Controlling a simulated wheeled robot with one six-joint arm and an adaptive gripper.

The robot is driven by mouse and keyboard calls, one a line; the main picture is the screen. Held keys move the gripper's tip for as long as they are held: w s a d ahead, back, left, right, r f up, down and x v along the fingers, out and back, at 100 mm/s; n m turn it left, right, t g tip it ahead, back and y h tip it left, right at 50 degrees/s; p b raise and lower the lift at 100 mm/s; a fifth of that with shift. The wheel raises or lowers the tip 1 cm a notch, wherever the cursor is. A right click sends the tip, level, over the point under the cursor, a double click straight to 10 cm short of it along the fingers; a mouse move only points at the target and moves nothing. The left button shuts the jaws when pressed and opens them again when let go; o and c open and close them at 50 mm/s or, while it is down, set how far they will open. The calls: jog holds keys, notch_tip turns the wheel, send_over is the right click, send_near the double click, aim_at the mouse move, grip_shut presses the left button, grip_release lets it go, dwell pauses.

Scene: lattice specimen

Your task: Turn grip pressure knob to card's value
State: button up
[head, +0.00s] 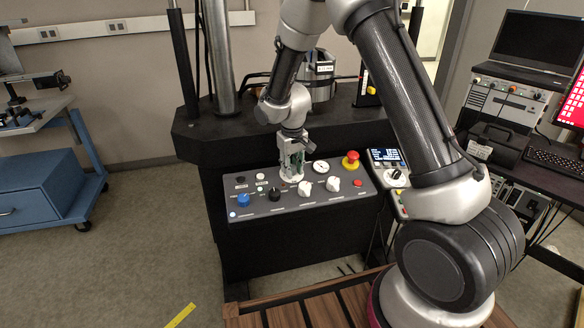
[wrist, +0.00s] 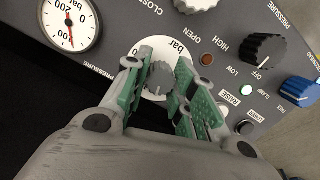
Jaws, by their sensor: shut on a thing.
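My gripper (head: 291,172) points down at the top edge of the sloped dark control panel (head: 262,205). In the wrist view its two green-padded fingers (wrist: 161,84) are on either side of a small grey knob (wrist: 160,79) and are shut on it. The knob sits on a white round dial marked "bar" and "0"; its pointer and most of the scale are hard to read. My gripper hides this knob in the head view. I cannot make out a card with a readable value; a small white label (head: 325,67) on a cylinder behind is too small to read.
A round pressure gauge (wrist: 70,24) with a red needle is beside the knob. A red emergency button (head: 351,160), white knobs (head: 305,188), a black knob (head: 274,194) and a blue knob (head: 243,200) crowd the panel. A steel column (head: 217,60) stands behind.

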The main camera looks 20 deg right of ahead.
jog(key=shift+m, duration=1.3)
jog(key=o, duration=1)
jog(key=shift+o, duration=0.2)
jog(key=shift+r, duration=0.1)
notch_tip(320, 180, up, 12)
jog(key=s, duration=0.1)
jog(key=shift+s, duration=0.35)
